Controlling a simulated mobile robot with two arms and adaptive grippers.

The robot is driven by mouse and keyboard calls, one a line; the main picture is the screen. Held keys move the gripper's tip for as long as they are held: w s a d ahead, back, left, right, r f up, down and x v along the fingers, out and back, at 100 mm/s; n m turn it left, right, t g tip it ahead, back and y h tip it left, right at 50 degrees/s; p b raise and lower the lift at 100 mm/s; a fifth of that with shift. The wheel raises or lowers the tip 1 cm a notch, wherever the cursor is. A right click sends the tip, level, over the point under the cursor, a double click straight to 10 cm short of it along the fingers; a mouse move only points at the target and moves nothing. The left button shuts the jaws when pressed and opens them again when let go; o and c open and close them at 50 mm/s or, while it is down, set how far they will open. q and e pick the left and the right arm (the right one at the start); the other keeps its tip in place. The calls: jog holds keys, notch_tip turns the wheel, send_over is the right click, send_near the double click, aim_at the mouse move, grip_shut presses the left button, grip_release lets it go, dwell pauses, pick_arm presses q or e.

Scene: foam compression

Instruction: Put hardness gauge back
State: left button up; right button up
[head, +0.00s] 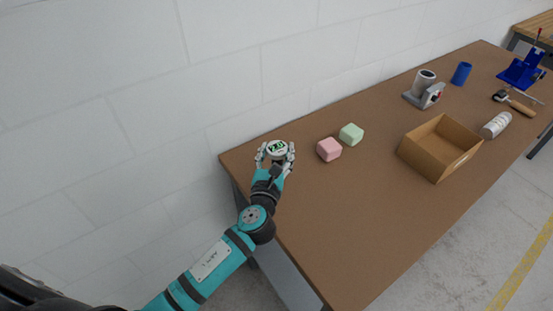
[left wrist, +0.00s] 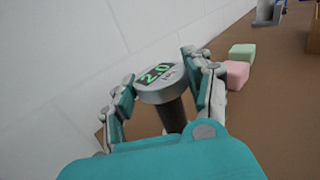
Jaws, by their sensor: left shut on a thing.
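The hardness gauge (head: 277,147) is a round grey device with a green display. In the left wrist view the gauge (left wrist: 160,82) reads 2.0 and has a dark stem below its head. My left gripper (head: 276,155) is shut on it, with a finger on each side in the left wrist view (left wrist: 164,88). My right gripper is not in view.
A pink foam block (head: 329,149) and a green foam block (head: 351,134) sit right of the gauge on the brown table (head: 330,215). Farther right are an open cardboard box (head: 437,165), a grey stand (head: 425,92), a blue cylinder (head: 461,73) and a white roll (head: 496,125). A white wall (head: 270,60) runs behind.

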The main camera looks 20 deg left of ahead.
aim_at(276, 161)
pick_arm(q)
notch_tip(276, 161, down, 3)
jog(key=shift+f+b, duration=0.15)
jog(key=shift+b, duration=0.15)
jog(key=shift+f, duration=0.1)
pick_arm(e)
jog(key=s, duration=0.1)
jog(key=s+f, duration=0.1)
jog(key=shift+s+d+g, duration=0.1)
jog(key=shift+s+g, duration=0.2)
pick_arm(q)
jog(key=o, duration=1.1)
jog(key=shift+c, duration=0.2)
jog(key=o, duration=0.4)
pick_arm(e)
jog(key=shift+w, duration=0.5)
